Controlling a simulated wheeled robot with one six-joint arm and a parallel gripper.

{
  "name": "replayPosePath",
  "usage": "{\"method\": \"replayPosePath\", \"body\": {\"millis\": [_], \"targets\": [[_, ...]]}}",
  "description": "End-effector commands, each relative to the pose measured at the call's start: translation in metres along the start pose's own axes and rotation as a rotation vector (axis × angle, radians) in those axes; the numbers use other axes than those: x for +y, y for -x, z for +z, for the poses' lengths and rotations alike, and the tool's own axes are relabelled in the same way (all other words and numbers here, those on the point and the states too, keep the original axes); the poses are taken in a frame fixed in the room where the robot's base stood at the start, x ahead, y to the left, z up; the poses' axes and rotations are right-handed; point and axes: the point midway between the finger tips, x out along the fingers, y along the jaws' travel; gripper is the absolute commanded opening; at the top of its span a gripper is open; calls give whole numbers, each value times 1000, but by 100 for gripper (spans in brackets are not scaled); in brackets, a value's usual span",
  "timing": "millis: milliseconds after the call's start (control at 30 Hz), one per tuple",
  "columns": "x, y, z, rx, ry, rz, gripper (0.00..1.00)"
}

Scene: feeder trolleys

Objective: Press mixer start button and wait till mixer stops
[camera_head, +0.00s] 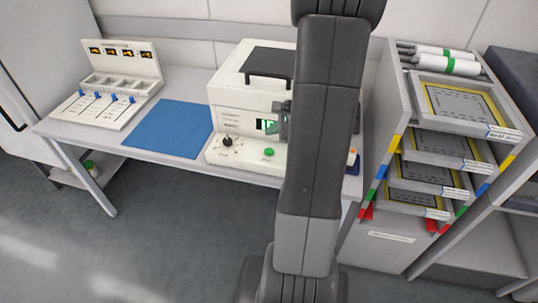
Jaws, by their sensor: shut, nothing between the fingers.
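The mixer (228,97) is a white box machine with a black handled lid (268,66), standing on the table against the wall. A small display with green digits (266,126) is lit on its front. On its sloped front panel sit a black knob (227,141) and a green button (269,152). My gripper (283,121) is in front of the mixer's face, beside the display and above the green button. It is shut and empty, and mostly hidden by my arm. My arm also covers the mixer's right part.
A blue mat (171,128) lies left of the mixer. Further left is a white rack with blue-tipped levers (105,100). A shelf trolley with framed trays (450,105) and white rolls stands right. The grey floor in front is clear.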

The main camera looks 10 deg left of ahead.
Motion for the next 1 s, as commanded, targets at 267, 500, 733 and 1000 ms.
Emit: {"method": "replayPosePath", "body": {"millis": [267, 500, 733, 1000], "targets": [[23, -32, -23, 0, 0, 1, 0], [28, -38, -28, 0, 0, 0, 0], [27, -37, -27, 0, 0, 0, 0], [27, -37, -27, 0, 0, 0, 0]]}}
